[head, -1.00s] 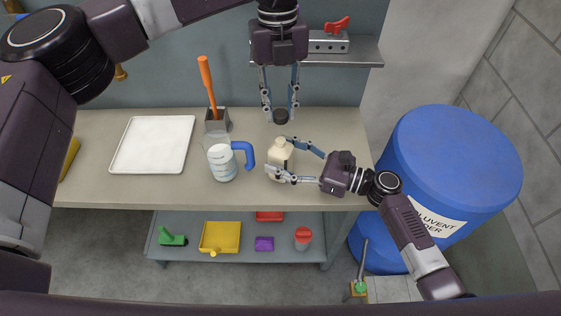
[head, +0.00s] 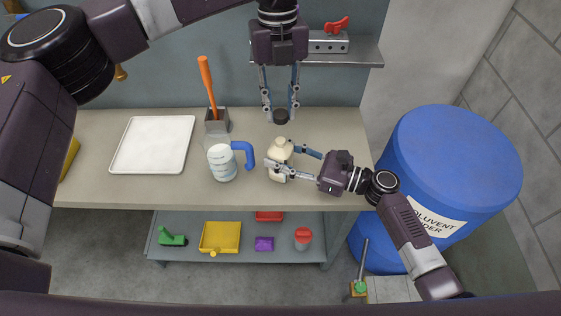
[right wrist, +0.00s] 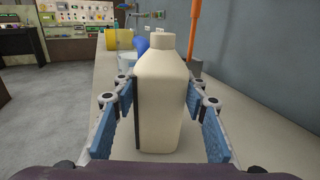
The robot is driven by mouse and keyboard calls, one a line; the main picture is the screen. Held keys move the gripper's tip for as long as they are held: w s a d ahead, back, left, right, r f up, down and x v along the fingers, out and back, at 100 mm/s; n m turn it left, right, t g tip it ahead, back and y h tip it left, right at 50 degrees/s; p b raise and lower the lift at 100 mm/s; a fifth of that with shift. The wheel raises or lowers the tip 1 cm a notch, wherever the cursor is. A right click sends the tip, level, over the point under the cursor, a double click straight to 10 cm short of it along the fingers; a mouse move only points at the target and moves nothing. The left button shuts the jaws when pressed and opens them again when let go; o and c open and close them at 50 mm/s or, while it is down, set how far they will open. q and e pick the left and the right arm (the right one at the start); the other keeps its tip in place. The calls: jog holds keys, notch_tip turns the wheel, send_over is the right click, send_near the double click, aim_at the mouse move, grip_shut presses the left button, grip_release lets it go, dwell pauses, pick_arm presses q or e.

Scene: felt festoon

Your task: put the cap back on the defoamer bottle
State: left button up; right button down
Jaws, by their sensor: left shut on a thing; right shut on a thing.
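The defoamer bottle (head: 279,152) is cream-coloured with a short uncapped neck and stands upright on the bench. It also fills the middle of the right wrist view (right wrist: 162,100). My right gripper (head: 284,160) reaches in from the right and is shut on the bottle's body, one finger on each side. My left gripper (head: 281,108) points down above the back of the bench and is shut on a small dark round cap (head: 281,117). The cap is apart from the bottle, behind its neck in the head view.
A clear jug with a blue handle (head: 222,163) stands left of the bottle. Behind it is a grey holder (head: 217,121) with an orange-handled tool. A white tray (head: 153,145) lies further left. A wall shelf (head: 350,58) is behind my left gripper. A blue drum (head: 450,150) stands right.

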pick_arm(q)
send_over(281, 140)
jog(key=shift+w+f, duration=0.15)
jog(key=shift+f, duration=2.35)
jog(key=shift+a, duration=0.1)
jog(key=shift+f, duration=0.9)
jog(key=shift+f, duration=0.55)
